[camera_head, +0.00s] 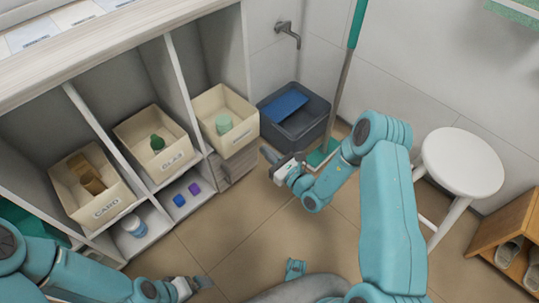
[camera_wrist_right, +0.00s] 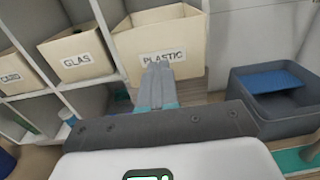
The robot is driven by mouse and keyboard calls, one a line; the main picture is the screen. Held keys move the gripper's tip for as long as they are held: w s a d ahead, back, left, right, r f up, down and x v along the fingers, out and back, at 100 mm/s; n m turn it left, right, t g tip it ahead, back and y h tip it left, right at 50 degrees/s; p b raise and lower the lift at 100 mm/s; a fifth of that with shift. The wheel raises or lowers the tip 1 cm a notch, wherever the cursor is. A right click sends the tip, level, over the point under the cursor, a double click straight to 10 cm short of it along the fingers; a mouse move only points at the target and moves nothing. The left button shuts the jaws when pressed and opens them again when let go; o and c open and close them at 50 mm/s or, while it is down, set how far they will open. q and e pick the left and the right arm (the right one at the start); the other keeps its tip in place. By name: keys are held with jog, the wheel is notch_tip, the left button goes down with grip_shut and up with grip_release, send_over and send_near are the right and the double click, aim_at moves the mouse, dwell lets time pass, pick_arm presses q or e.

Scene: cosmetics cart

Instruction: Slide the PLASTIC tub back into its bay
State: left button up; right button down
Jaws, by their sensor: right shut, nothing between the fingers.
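The cream PLASTIC tub (camera_head: 240,139) is in the right-hand bay of the shelf unit, its front sticking out past the shelf edge. It holds a pale green item (camera_head: 223,124). In the right wrist view the PLASTIC tub (camera_wrist_right: 186,62) shows its label straight ahead. My right gripper (camera_head: 266,153) is shut and empty, in front of the tub to its lower right. In the right wrist view its closed fingers (camera_wrist_right: 157,82) overlap the tub's front below the label; I cannot tell if they touch. My left gripper (camera_head: 203,282) is low at the bottom left, away from the tub.
The GLAS tub (camera_head: 176,163) and CARD tub (camera_head: 105,206) sit in the bays to the left. A dark grey crate (camera_head: 307,133) with a blue item stands right of the PLASTIC tub. A green broom (camera_head: 326,150) and white stool (camera_head: 462,163) are further right. Some floor is clear.

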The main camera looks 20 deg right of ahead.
aim_at(242, 129)
jog(key=b+x, duration=0.3)
jog(key=x, duration=0.6)
jog(key=shift+w+a, duration=0.15)
jog(key=shift+w, duration=0.2)
